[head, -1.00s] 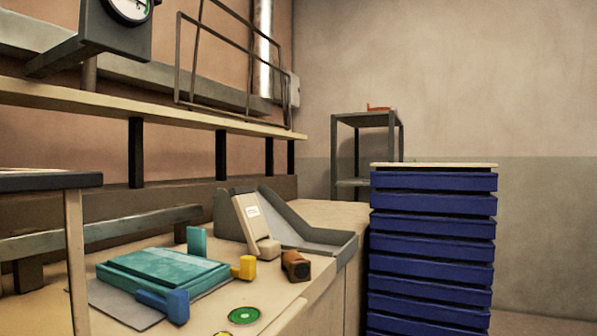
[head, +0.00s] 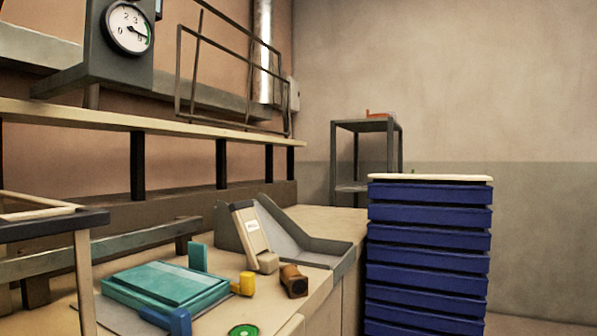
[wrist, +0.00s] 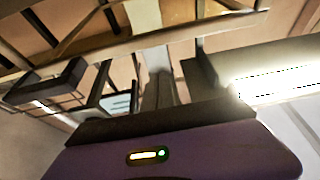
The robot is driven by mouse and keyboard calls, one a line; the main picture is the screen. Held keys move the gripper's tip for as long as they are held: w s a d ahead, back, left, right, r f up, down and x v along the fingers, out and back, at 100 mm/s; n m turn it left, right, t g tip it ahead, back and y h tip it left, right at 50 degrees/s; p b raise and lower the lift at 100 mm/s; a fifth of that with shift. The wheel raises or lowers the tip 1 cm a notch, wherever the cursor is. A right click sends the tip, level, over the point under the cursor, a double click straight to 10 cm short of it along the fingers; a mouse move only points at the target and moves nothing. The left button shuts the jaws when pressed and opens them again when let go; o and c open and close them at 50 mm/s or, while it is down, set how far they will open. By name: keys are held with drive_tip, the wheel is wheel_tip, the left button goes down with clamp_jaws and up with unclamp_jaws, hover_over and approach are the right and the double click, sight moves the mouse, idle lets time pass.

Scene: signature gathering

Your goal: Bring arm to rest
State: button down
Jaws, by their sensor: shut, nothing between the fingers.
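My gripper (wrist: 160,65) shows only in the wrist view. Its fingers appear as a narrow grey column in the middle, close together, with nothing seen between them. A purple housing (wrist: 215,155) with a small lit indicator fills the bottom of that view and seems to be part of my own arm. The gripper looks clear of the workbench things. The head view shows neither my arm nor my gripper, so the arm's overall pose is hidden there.
On the workbench (head: 325,288) lie a teal book-like block (head: 165,285), a blue piece (head: 180,321), a yellow piece (head: 245,284), a brown block (head: 294,281) and a grey tray (head: 300,252). Blue stacked crates (head: 430,245) stand right. A gauge (head: 128,28) hangs upper left.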

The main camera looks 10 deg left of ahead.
drive_tip(key=s+d+n+y, duration=0.1)
drive_tip(key=s+d+y, duration=0.2)
drive_tip(key=d, duration=0.9)
drive_tip(key=w+d+f+m+t+h, duration=0.3)
drive_tip(key=w+d+f+m+t, duration=0.4)
drive_tip(key=w+t, duration=0.25)
drive_tip(key=w+d+f+m+t+h, duration=0.25)
drive_tip(key=d+f+h, duration=0.35)
drive_tip(key=d+f, duration=0.3)
drive_tip(key=w+d+f+m+t+h, duration=0.1)
drive_tip(key=d+f+m+t+h, duration=0.45)
drive_tip(key=f, duration=0.65)
drive_tip(key=s+d+f+g+h, duration=0.45)
drive_tip(key=s+d+f, duration=0.5)
drive_tip(key=f, duration=0.25)
drive_tip(key=s+d+f+g+h, duration=0.45)
drive_tip(key=s+d+f, duration=0.45)
drive_tip(key=s+f, duration=0.25)
wheel_tip(320, 180, up, 14)
drive_tip(key=p, duration=1.5)
drive_tip(key=shift+d+m+h, duration=0.3)
drive_tip(key=shift+m+h, duration=0.1)
drive_tip(key=shift+h, duration=0.05)
